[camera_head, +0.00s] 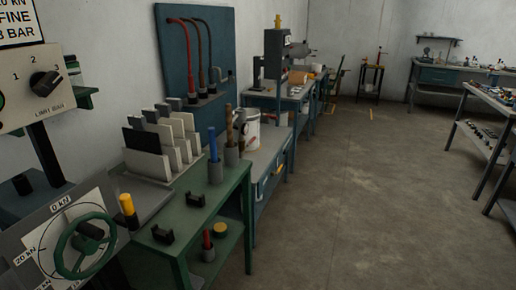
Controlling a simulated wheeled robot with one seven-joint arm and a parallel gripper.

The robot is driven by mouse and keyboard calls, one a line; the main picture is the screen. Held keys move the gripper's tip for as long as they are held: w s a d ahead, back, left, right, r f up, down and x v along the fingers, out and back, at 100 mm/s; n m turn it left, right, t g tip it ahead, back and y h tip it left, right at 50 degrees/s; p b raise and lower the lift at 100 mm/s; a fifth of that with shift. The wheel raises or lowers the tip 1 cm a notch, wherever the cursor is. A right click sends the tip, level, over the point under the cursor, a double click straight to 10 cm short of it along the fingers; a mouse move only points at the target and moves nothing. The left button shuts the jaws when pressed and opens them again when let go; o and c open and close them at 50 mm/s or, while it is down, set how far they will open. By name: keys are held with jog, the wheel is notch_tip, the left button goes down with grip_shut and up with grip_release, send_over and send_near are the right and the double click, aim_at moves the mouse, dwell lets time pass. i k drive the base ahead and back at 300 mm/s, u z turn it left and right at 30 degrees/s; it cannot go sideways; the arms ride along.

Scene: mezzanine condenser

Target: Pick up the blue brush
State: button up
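A blue handle, which looks like the blue brush (213,146), stands upright in a small grey cup (215,174) on the green table (222,200). Its lower end is hidden inside the cup, so I cannot see any bristles. A second cup (231,156) just behind it to the right holds brown-handled tools (229,128). My gripper is not in view.
Pale plates in a rack (147,166) stand left of the cup. Small black holders (163,235) sit at the table's front. A control panel with a green handwheel (86,246) is at the lower left. A white bucket (251,131) stands behind. The floor (350,210) to the right is clear.

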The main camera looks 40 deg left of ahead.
aim_at(211, 131)
jog(key=u, duration=0.3)
jog(key=i, duration=1.55)
jog(key=u, duration=0.95)
jog(key=i, duration=1.1)
jog(key=u, duration=1.75)
jog(key=i, duration=0.7)
jog(key=u, duration=0.55)
